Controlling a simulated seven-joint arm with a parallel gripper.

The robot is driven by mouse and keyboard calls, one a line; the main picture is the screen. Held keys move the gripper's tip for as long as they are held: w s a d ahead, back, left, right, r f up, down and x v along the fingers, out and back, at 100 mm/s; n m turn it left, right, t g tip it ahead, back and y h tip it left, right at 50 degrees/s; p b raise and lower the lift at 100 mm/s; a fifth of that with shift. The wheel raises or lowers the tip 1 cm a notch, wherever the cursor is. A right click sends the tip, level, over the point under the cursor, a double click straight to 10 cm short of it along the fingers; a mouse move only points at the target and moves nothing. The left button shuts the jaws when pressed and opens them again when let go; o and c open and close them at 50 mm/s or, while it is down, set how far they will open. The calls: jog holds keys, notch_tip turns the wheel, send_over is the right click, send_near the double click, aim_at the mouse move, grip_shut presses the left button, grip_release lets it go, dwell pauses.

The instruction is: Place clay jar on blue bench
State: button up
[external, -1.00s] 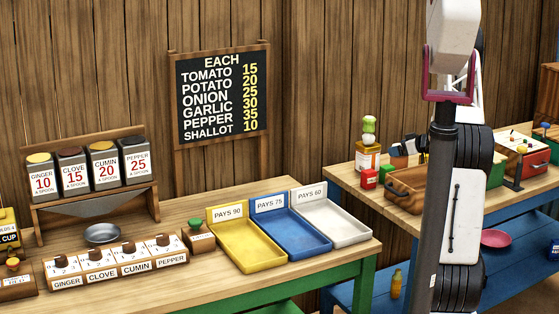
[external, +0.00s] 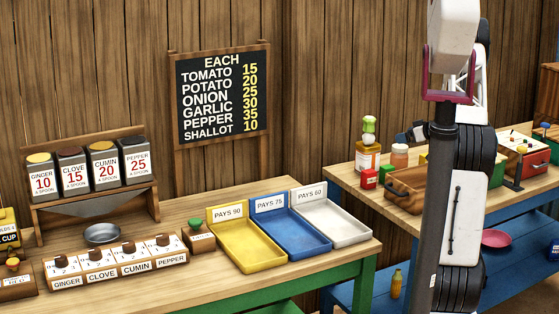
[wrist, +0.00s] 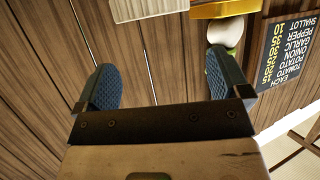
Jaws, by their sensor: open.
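A low blue bench (external: 341,292) shows in the external view below that table, partly hidden by my arm. My gripper (external: 412,134) is just above and right of the jar, mostly hidden behind my arm. In the wrist view its two blue-padded fingers (wrist: 162,88) are wide apart with nothing between them. A pale ridged object (wrist: 150,9) shows past the fingers; I cannot tell what it is.
The brown crate (external: 404,190) and a red tin (external: 368,178) are close by. The bench holds a pink plate (external: 496,238) and a yellow bottle (external: 397,283).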

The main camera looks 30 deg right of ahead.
jog(key=shift+r, duration=1.2)
jog(key=shift+a+r, duration=0.2)
jog(key=a+r+m+h, duration=0.2)
jog(key=a+r+h, duration=0.3)
jog(key=a+r, duration=0.45)
jog(key=s+a+r+m+g+h, duration=0.1)
jog(key=s+a+r+m+h, duration=0.1)
jog(key=s+a+r+h, duration=0.55)
jog(key=s+a+f+g+y, duration=0.2)
jog(key=s+a+g, duration=0.1)
jog(key=s+a, duration=0.6)
jog(key=s+a+f+g+y, duration=0.2)
jog(key=s+a, duration=0.7)
jog(key=s, duration=0.8)
jog(key=s+a+f+g+y, duration=0.2)
jog(key=s+a+g+y, duration=0.1)
jog(key=s+a, duration=0.7)
jog(key=s+g, duration=0.1)
jog(key=s, duration=0.2)
jog(key=shift+s+f+m, duration=0.15)
jog(key=shift+s+m, duration=0.15)
jog(key=shift+m, duration=0.1)
jog(key=shift+a, duration=0.1)
